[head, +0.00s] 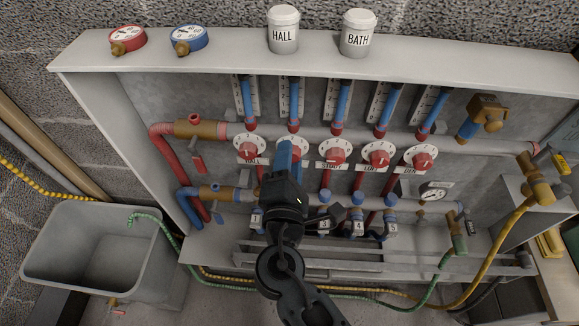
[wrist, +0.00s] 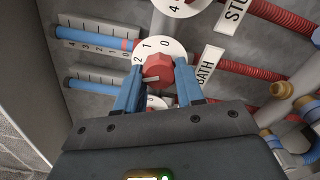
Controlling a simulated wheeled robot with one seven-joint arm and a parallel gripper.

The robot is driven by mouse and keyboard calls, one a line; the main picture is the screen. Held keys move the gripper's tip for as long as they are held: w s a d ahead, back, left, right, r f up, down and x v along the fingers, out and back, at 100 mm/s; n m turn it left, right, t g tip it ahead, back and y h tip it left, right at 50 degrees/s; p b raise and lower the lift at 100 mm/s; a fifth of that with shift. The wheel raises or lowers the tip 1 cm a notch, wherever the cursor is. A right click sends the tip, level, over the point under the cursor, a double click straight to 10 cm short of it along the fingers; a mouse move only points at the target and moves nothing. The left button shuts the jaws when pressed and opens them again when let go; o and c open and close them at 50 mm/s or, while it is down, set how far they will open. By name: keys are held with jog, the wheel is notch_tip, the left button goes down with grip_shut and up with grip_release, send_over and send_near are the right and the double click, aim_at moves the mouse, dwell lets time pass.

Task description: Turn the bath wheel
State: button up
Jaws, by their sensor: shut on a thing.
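The bath wheel is a red knob on a white numbered dial. In the wrist view its knob (wrist: 158,68) sits between the two blue fingers of my gripper (wrist: 158,82), which is shut on it. The "BATH" label (wrist: 207,67) is beside it. A dark mark on the knob's face shows, but I cannot tell exactly which number it points to. In the head view the bath wheel's dial (head: 298,143) is second from the left, and my gripper (head: 286,155) covers most of it.
Similar red wheels flank it: the hall wheel (head: 249,149) on the left and the study wheel (head: 334,151) on the right. Blue gauge tubes rise above them. "HALL" (head: 283,32) and "BATH" (head: 358,35) pots stand on the top ledge. A grey tub (head: 60,252) stands left.

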jog(key=shift+f+m+b, duration=0.1)
jog(key=shift+m+b, duration=2.1)
jog(key=shift+m, duration=0.1)
jog(key=o, duration=1)
jog(key=shift+o, duration=0.2)
jog(key=shift+s, duration=0.1)
jog(key=s, duration=0.7)
jog(key=shift+s+a+b, duration=0.15)
jog(key=shift+s+b, duration=0.15)
jog(key=shift+b, duration=0.1)
